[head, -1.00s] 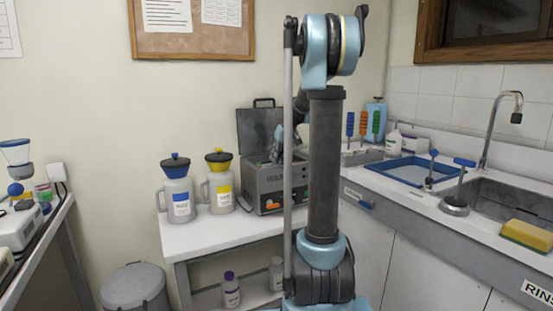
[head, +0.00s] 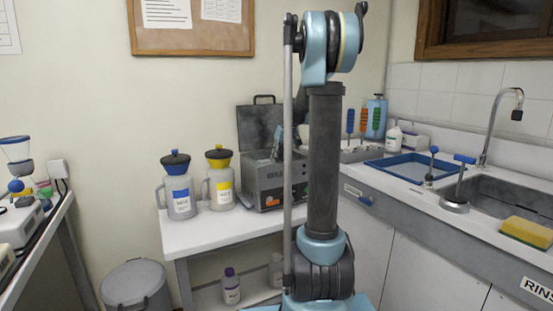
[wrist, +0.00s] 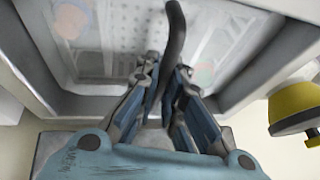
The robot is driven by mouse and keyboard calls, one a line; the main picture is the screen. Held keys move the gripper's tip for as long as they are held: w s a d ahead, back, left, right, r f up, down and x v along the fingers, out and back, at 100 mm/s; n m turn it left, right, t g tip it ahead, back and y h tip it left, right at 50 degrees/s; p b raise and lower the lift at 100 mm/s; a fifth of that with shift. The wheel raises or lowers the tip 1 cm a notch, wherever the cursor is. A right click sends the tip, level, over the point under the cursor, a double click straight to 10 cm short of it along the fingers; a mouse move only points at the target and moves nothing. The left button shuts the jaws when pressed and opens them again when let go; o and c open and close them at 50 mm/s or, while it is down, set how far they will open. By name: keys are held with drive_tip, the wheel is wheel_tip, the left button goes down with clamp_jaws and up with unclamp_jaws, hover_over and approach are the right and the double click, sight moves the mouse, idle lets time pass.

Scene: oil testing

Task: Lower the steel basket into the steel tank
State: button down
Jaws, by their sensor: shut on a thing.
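The steel tank (head: 272,189) is a grey box on the white table, with its lid (head: 259,128) standing open at the back. My arm hides its right part in the head view. In the wrist view the tank's pale rim (wrist: 40,62) surrounds a grey interior. My gripper (wrist: 166,82) is shut on the dark curved handle (wrist: 174,38) of the steel basket. A perforated grey surface (wrist: 125,22), apparently the basket, shows beyond the fingers, within the rim. How deep it sits I cannot tell. The head view does not show the basket clearly.
A blue-lidded jug (head: 180,198) and a yellow-lidded jug (head: 219,190) stand left of the tank. The yellow lid (wrist: 295,108) is close on the right in the wrist view. A sink counter (head: 420,205) with a blue tray (head: 402,170) lies to the right.

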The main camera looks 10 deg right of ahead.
drive_tip(key=shift+f, duration=0.45)
drive_tip(key=c, duration=1.6)
unclamp_jaws()
drive_tip(key=shift+c, duration=0.2)
